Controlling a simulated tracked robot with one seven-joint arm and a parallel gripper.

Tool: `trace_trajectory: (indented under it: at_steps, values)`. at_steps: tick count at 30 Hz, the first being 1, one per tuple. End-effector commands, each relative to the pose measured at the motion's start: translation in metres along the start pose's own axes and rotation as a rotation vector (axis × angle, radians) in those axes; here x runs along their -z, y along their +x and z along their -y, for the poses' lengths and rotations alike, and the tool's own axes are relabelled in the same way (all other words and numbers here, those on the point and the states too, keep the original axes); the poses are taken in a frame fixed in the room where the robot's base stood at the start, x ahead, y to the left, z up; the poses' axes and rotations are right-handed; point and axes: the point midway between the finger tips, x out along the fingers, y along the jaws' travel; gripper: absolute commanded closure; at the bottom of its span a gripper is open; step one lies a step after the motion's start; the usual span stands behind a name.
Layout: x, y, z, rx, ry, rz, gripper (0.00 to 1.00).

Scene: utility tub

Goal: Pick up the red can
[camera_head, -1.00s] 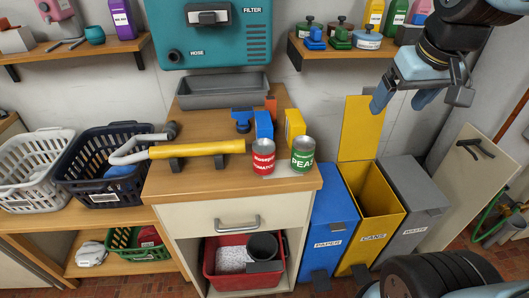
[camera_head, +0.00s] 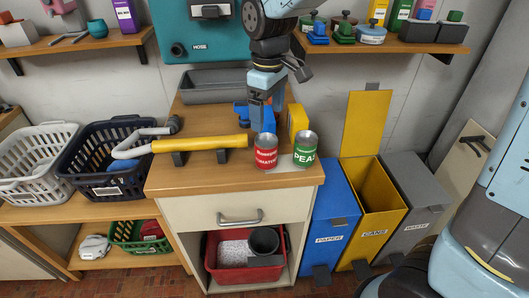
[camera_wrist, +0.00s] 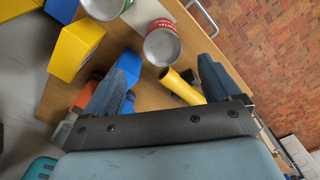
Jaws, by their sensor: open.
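The red can (camera_head: 265,151) stands upright on the wooden counter near its front edge, with a red label and an open-looking silver top. It also shows in the wrist view (camera_wrist: 162,45), ahead of the gap between my fingers and apart from them. My gripper (camera_head: 265,120) is open and empty, just above and behind the red can in the head view. Its two fingers show in the wrist view (camera_wrist: 160,88). A green can labelled PEAS (camera_head: 305,150) stands close to the right of the red can.
A yellow pipe (camera_head: 200,144) lies left of the red can. A yellow block (camera_head: 298,118) and blue items stand behind the cans. A grey trough (camera_head: 208,79) is at the back. Blue, yellow and grey bins (camera_head: 375,205) stand right of the counter.

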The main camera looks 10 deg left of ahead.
Motion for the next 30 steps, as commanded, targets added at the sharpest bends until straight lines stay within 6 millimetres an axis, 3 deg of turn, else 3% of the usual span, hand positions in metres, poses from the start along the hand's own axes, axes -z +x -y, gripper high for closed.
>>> trace_trajectory:
  at_steps: [13,23,30]
  values:
    - [0.001,0.068,0.001,0.003,-0.004,0.005,0.10]
    - [0.001,0.091,0.002,0.002,-0.003,0.003,0.10]
    - [0.000,0.122,0.005,0.002,-0.004,0.005,0.10]
